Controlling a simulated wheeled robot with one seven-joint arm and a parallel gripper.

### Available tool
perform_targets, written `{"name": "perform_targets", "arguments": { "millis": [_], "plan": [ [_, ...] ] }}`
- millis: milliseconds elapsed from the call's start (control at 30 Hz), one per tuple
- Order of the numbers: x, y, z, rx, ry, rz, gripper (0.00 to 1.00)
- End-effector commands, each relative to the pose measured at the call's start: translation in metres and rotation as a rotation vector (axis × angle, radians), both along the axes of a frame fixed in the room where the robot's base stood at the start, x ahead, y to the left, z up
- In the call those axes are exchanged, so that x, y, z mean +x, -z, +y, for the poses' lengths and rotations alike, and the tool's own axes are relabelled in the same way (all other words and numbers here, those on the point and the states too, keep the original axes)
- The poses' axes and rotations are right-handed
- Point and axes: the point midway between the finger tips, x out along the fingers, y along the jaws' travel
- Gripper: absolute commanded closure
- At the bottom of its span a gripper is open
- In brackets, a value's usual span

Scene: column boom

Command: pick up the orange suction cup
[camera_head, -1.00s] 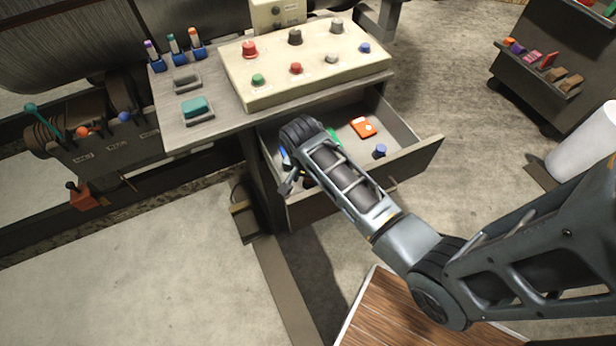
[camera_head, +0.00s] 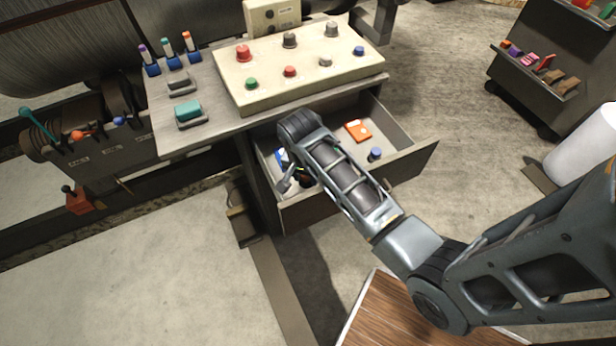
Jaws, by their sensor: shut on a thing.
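My gripper (camera_head: 287,182) is low in the open drawer's left part, mostly hidden behind my own arm. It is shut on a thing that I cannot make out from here. I see no clear orange suction cup. A flat orange item (camera_head: 358,131) with a small pale mark lies on the drawer floor, to the right of my arm and apart from it. The open drawer (camera_head: 408,172) is under the worktop.
A blue knob-like piece (camera_head: 375,154) stands in the drawer; a blue and white item (camera_head: 282,157) lies at its left. Above are the cream control box (camera_head: 300,88) and a teal-topped block (camera_head: 188,112). A shelf unit (camera_head: 545,75) stands at right, with open floor between.

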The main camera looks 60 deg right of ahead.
Motion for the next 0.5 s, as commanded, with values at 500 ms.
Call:
{"name": "perform_targets", "arguments": {
  "millis": [500],
  "plan": [
    [-0.055, -0.069, -0.073, -0.002, 0.004, -0.002, 0.91]
  ]
}}
